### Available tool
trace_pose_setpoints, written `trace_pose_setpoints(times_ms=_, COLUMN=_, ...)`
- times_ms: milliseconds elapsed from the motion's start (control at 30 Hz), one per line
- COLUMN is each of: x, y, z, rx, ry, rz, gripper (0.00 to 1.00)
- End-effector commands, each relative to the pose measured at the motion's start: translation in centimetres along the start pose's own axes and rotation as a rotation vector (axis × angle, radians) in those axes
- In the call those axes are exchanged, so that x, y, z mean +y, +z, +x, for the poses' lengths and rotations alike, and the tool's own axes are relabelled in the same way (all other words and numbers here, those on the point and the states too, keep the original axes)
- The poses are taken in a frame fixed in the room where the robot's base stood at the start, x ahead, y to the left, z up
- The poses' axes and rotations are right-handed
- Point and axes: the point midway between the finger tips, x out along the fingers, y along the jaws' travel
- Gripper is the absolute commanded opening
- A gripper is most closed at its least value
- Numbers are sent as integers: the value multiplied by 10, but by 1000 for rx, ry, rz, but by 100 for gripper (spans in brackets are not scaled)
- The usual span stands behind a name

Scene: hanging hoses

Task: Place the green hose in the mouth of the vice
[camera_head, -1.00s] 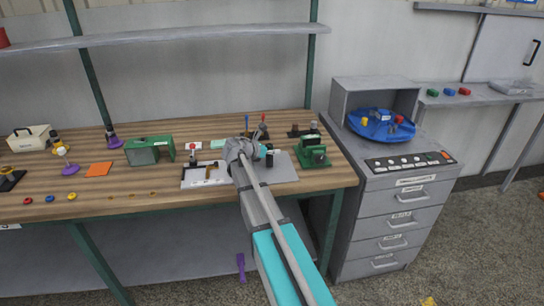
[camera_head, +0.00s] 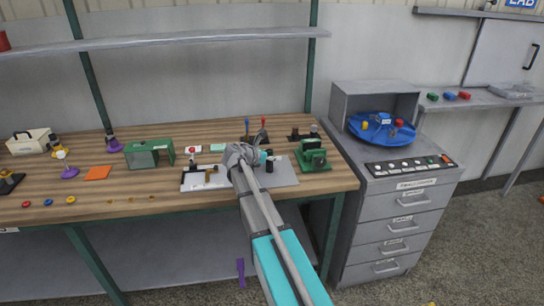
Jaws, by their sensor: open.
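A green machine with a dark gap (camera_head: 313,155), which looks like the vice, stands at the right end of the wooden bench. My gripper (camera_head: 262,156) is over the bench just left of it, apart from it. My wrist and forearm hide most of the gripper; it is open, with nothing seen in it. I cannot make out a green hose for certain. A small green piece (camera_head: 433,97) lies on the right wall shelf, too small to identify.
A grey plate (camera_head: 285,174) lies beneath my gripper, with upright blue- and red-tipped tools (camera_head: 263,123) behind. A drawer cabinet (camera_head: 390,212) with a blue turntable (camera_head: 373,134) stands right of the bench.

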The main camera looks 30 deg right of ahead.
Motion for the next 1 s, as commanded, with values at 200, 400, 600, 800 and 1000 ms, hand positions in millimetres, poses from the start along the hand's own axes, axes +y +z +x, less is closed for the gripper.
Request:
trace_pose_setpoints(times_ms=200, x=0, y=0, z=0, rx=0, ry=0, rz=0, gripper=71)
trace_pose_setpoints(times_ms=400, x=0, y=4, z=-3, rx=0, ry=0, rz=0, gripper=71)
trace_pose_setpoints(times_ms=600, x=0, y=5, z=-26, rx=0, ry=1, rz=-1, gripper=71)
trace_pose_setpoints(times_ms=800, x=-1, y=6, z=-58, rx=0, ry=2, rz=-1, gripper=71)
trace_pose_setpoints(times_ms=1000, x=-1, y=6, z=-90, rx=0, ry=1, rz=-1, gripper=71)
